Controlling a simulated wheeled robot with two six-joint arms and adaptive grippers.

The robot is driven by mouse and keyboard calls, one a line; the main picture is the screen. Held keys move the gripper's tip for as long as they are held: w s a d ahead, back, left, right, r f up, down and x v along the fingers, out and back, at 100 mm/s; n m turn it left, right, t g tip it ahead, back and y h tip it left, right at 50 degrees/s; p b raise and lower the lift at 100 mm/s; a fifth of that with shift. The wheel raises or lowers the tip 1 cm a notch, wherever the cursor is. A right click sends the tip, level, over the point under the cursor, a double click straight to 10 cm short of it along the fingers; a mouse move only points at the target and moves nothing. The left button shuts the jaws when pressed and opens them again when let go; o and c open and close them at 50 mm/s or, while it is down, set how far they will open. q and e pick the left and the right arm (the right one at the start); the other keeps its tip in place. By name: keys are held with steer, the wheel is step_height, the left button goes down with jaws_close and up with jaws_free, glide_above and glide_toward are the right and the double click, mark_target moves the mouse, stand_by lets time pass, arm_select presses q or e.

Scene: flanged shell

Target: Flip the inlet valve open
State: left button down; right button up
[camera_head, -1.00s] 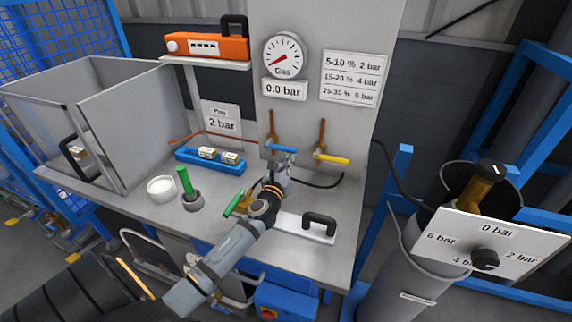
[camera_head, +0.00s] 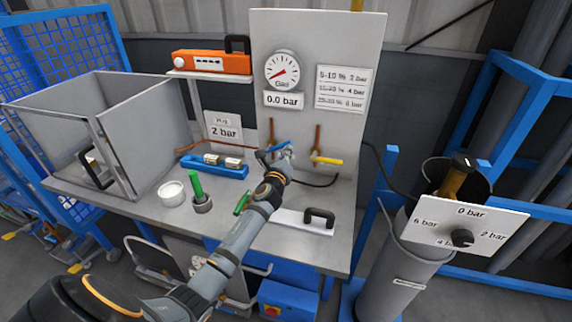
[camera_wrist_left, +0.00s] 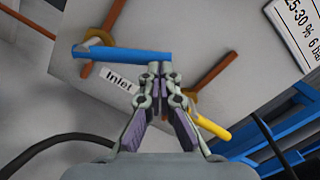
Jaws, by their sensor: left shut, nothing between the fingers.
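The inlet valve has a blue lever (camera_head: 278,147) on a copper pipe at the lower left of the upright panel. In the left wrist view the blue lever (camera_wrist_left: 125,54) lies nearly level, with a tag reading "Inlet" (camera_wrist_left: 115,82) below it. My left gripper (camera_head: 286,153) is shut and empty at the lever's right end. In the left wrist view its fingertips (camera_wrist_left: 159,68) are just below that end; whether they touch it I cannot tell. A yellow lever (camera_wrist_left: 212,125) sits on the other pipe, to the right. My right gripper is not in view.
A gas gauge (camera_head: 283,70) above reads 0.0 bar. A blue tray (camera_head: 213,167), a green-handled tool (camera_head: 197,187) and a white bowl (camera_head: 172,193) stand on the bench to the left. A black-handled plate (camera_head: 300,223) lies in front of the panel.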

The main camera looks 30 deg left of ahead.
arm_select(q)
steer(key=s+a+r+n+p, duration=0.1)
steer(key=a+r+n+p, duration=0.1)
steer(key=a+r+n, duration=0.3)
steer(key=shift+s+a+r+n+p, duration=0.15)
steer(key=shift+a+r+n+p, duration=0.2)
steer(key=shift+n, duration=1.85)
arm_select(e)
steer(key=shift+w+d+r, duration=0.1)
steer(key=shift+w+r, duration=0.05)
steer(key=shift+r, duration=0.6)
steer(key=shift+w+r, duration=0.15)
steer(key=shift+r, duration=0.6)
arm_select(q)
steer(key=shift+a+r, duration=0.1)
steer(key=shift+a, duration=0.05)
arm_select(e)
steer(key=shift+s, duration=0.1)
